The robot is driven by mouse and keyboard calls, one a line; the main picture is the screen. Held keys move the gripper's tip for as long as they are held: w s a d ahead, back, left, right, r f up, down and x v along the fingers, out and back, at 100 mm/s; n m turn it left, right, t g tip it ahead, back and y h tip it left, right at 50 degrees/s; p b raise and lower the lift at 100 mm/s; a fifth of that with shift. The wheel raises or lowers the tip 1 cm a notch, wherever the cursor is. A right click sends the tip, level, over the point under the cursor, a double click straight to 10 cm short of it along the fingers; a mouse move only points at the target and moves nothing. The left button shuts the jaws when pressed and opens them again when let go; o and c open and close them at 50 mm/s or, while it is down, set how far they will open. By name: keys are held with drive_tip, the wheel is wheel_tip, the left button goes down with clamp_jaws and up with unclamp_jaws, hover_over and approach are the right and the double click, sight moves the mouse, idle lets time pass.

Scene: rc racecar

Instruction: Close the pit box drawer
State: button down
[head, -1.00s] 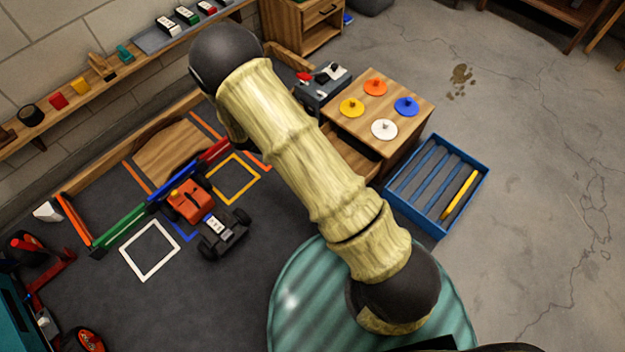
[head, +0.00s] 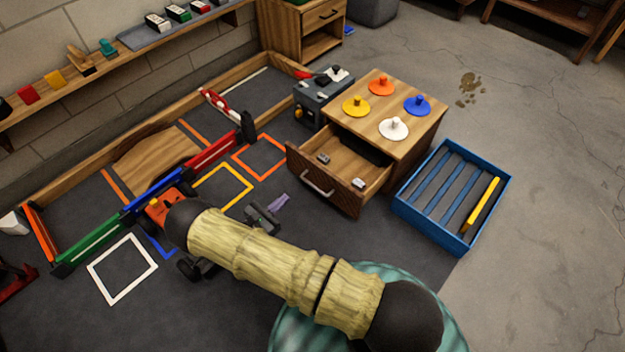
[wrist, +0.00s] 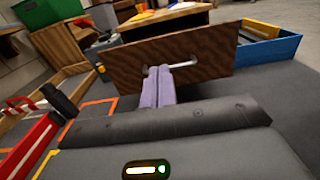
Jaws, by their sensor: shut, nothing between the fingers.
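The wooden pit box (head: 425,135) stands right of centre in the head view. Its drawer (head: 312,188) is pulled out toward the front left, with small grey items inside. The drawer's pale handle (head: 317,184) is on the front face. My gripper (head: 283,199) is low in front of the drawer with its purple fingers shut and empty. In the head view a gap shows between fingertips and drawer front. In the wrist view my gripper (wrist: 159,70) points at the drawer front (wrist: 215,45) and overlaps the left part of the handle (wrist: 183,65); contact cannot be told.
A blue slatted crate (head: 412,207) stands right of the pit box. A grey toolbox (head: 318,100) is behind its left side. Colored knobs, including a white one (head: 394,128), sit on top. An orange car (head: 165,207) is partly hidden by my arm.

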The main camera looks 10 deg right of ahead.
sight(319, 168)
drive_tip(key=shift+d, duration=0.1)
drive_tip(key=b+x, duration=0.7)
drive_tip(key=x, duration=0.6)
drive_tip(key=shift+f, duration=0.1)
drive_tip(key=shift+w+d, duration=0.35)
